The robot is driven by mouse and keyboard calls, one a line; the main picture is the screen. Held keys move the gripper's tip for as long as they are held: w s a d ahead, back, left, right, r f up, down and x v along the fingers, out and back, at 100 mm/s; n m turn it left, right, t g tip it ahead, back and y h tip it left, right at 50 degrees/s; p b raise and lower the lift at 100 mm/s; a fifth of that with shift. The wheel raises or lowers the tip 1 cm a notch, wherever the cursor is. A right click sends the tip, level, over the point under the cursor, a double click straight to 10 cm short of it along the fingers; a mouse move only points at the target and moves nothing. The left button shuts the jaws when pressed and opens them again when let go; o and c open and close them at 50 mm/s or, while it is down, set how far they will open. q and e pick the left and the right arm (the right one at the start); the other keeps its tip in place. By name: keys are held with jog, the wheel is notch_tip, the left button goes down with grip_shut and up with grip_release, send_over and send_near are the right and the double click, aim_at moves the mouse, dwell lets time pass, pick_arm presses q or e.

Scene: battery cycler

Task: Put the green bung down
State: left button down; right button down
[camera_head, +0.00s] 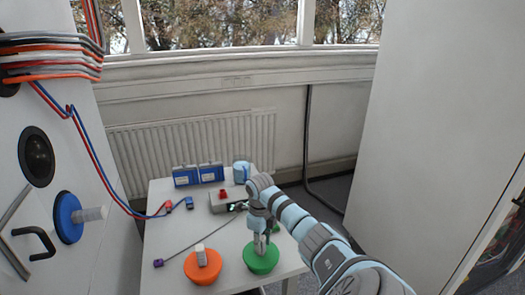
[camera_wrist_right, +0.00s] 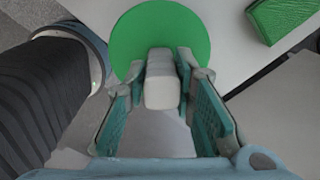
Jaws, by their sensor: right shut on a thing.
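The green bung (camera_head: 261,260) is a round green disc with a pale grip. It is at the front right of the white table (camera_head: 175,235), and I cannot tell if it touches the tabletop. My right gripper (camera_head: 261,243) points down and is shut on the pale grip. In the right wrist view, the fingers of the right gripper (camera_wrist_right: 163,75) lie on both sides of the grip, with the green bung's disc (camera_wrist_right: 150,22) beyond. My left gripper is not in view.
An orange bung (camera_head: 203,268) lies to the left of the green one. A blue bung (camera_head: 68,217) is on the left panel. Blue boxes (camera_head: 198,175), a blue cylinder (camera_head: 241,171) and cables are farther back. A green block (camera_wrist_right: 285,18) is nearby.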

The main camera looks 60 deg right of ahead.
jog(key=shift+s+r, duration=0.2)
jog(key=shift+d+f, duration=0.15)
jog(key=c, duration=1.4)
grip_release()
jog(key=shift+w+d+f, duration=0.1)
jog(key=shift+d+f, duration=0.05)
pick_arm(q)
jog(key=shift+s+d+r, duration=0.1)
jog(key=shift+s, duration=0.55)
pick_arm(e)
jog(key=shift+o, duration=0.2)
jog(key=shift+w, duration=0.1)
jog(key=shift+r, duration=0.3)
notch_tip(320, 180, up, 12)
jog(key=shift+a, duration=0.2)
jog(key=shift+f, duration=0.1)
